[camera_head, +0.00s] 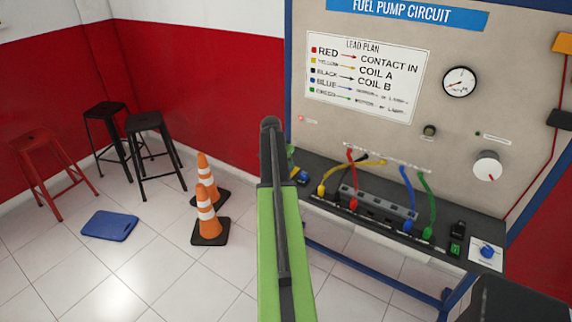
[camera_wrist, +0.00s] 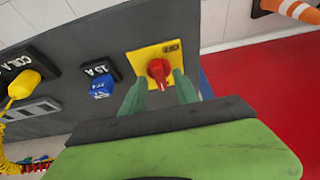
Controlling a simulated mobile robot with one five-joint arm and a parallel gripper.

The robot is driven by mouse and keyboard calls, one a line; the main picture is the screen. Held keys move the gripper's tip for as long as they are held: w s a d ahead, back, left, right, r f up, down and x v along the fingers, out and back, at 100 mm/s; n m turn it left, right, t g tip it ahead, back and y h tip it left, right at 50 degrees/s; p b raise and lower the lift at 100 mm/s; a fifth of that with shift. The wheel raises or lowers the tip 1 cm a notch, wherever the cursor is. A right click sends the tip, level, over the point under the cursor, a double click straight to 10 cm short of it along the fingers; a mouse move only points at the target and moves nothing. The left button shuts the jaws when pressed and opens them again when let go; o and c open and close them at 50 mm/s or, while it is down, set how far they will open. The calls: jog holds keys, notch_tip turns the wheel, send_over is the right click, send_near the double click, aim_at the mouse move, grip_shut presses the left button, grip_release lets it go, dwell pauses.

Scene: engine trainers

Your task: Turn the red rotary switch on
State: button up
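The red rotary switch (camera_wrist: 158,69) sits on a square yellow plate (camera_wrist: 142,56) on the dark panel ledge in the wrist view. My gripper (camera_wrist: 159,85) is open, its two green fingers apart, with their tips on either side of the lower part of the red knob. I cannot tell whether either finger touches the knob. In the head view my green arm (camera_head: 282,250) covers the area at the ledge's left end, and the red knob is hidden there.
A blue connector (camera_wrist: 101,87) and a yellow connector (camera_wrist: 25,82) stand left of the switch. The head view shows the trainer board (camera_head: 450,130), a blue-knobbed control (camera_head: 487,251), orange cones (camera_head: 207,215), stools (camera_head: 150,122) and a blue mat (camera_head: 109,226). Open floor lies left.

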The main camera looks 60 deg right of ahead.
jog(key=p+v, duration=1.5)
jog(key=v, duration=0.2)
jog(key=shift+r, duration=0.1)
